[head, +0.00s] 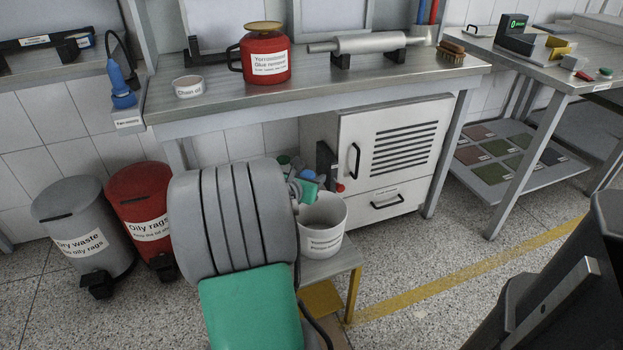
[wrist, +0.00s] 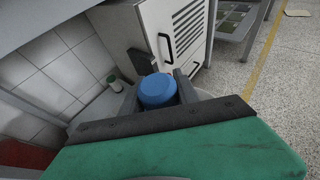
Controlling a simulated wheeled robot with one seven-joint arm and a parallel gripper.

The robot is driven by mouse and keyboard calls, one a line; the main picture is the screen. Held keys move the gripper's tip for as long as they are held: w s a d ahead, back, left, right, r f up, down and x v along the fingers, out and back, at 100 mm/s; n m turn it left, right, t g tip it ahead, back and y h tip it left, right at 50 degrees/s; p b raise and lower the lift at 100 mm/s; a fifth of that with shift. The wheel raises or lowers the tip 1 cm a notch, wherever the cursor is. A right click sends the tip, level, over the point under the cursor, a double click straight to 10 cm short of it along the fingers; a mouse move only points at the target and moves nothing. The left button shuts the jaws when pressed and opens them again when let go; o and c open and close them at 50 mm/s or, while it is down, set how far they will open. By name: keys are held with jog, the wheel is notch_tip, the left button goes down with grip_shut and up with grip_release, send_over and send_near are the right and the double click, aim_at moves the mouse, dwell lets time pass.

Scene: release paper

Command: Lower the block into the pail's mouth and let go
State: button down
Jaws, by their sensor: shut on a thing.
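The white pail (head: 323,238) stands upright on a low bench, with its open mouth facing up. My gripper (head: 303,184) is just above the pail's back left rim in the head view, partly hidden by my arm. In the wrist view my gripper (wrist: 158,99) is shut on a blue, round-topped block (wrist: 158,88), held between two dark fingers. The block shows only as a small blue patch (head: 305,176) in the head view. I cannot tell whether the block is fully over the mouth.
The low bench (head: 335,265) has yellow legs. A white cabinet (head: 390,140) stands behind the pail under the workbench (head: 210,110). A red bin (head: 140,205) and a grey bin (head: 80,220) stand at left. The floor at right is largely clear.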

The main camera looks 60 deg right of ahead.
notch_tip(320, 180, down, 7)
jog(key=b, duration=0.3)
jog(key=shift+b, duration=0.35)
jog(key=c, duration=0.8)
grip_release()
jog(key=p+v, duration=0.3)
jog(key=v, duration=0.4)
jog(key=shift+a+r, duration=0.15)
jog(key=shift+a, duration=0.25)
